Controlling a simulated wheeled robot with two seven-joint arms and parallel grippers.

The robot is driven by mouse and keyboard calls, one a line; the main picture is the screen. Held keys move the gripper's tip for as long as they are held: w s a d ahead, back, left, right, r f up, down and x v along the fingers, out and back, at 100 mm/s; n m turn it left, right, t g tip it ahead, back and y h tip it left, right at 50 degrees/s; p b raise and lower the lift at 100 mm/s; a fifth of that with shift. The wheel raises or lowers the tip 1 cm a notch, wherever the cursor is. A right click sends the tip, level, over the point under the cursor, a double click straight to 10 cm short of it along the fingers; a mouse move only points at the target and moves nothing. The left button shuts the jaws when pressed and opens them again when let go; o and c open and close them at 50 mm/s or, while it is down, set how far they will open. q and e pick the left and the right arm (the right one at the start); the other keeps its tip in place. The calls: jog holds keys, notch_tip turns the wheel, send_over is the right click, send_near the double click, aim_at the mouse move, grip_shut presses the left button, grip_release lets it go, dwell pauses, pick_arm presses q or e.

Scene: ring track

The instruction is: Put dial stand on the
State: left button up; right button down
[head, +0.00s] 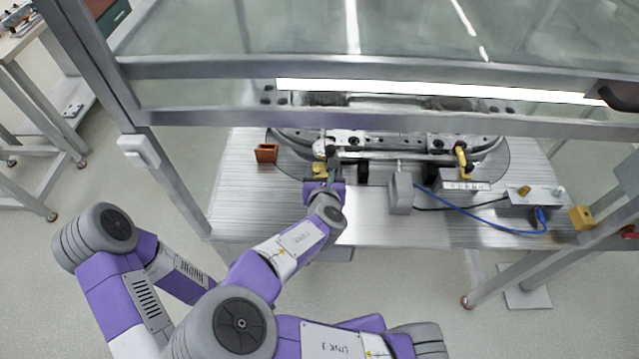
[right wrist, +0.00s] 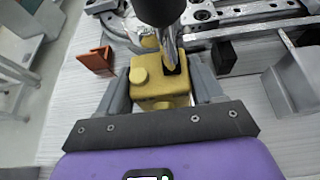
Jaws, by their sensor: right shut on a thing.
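The dial stand, a yellow block with a round knob (right wrist: 155,88), sits between the fingers of my right gripper (right wrist: 162,80) in the right wrist view. A metal rod and a dark cylinder rise over it, partly covering it. In the head view my right gripper (head: 324,184) is at the near edge of the ring track (head: 375,143), with the yellow stand (head: 319,169) showing at its tip. The gripper is shut on the stand. Whether the stand touches the table under it is hidden. My left gripper is not in view.
An orange-brown block (head: 266,153) stands left of the track. A grey box (head: 400,193) stands right of my gripper. A fixture with a blue cable (head: 533,194) lies further right. Frame bars (head: 350,66) cross above the table (head: 240,195).

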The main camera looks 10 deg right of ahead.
jog(key=shift+f, duration=0.2)
notch_tip(320, 180, down, 4)
jog(key=shift+s+r+b, duration=0.1)
jog(key=shift+r+b, duration=0.05)
jog(key=shift+b, duration=1)
jog(key=shift+f+b, duration=1.3)
jog(key=shift+f, duration=1.4)
jog(key=shift+f, duration=0.15)
jog(key=shift+c, duration=0.8)
grip_release()
